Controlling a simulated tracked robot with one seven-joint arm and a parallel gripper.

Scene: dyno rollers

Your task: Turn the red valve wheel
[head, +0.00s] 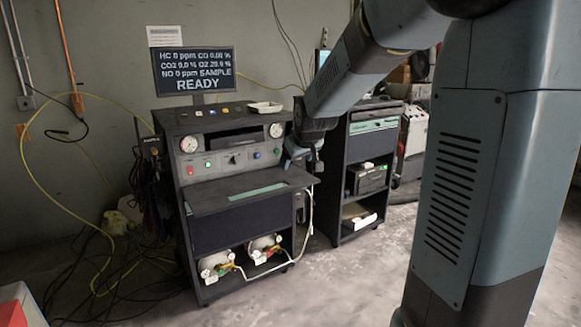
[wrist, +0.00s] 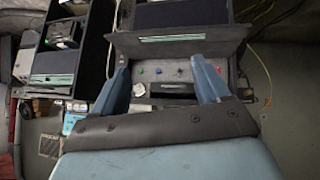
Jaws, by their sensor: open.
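I cannot make out a red valve wheel for certain in either view. On the lower shelf of the dark analyser cabinet (head: 215,228), two pale gas cylinders (head: 216,264) carry small coloured fittings, too small to tell apart. A small red knob or button (head: 190,171) sits at the left of the cabinet's front panel; a red one also shows in the wrist view (wrist: 180,71). My gripper (wrist: 160,66) is open, its two blue fingers apart with the panel seen between them and nothing held. In the head view my gripper is partly hidden at the cabinet's right side.
A monitor (head: 195,71) stands on the cabinet. Its shelf (head: 240,192) juts out in front. A second dark cart (head: 350,190) stands to the right. Yellow and black cables (head: 100,270) lie on the left floor. The floor in front is clear.

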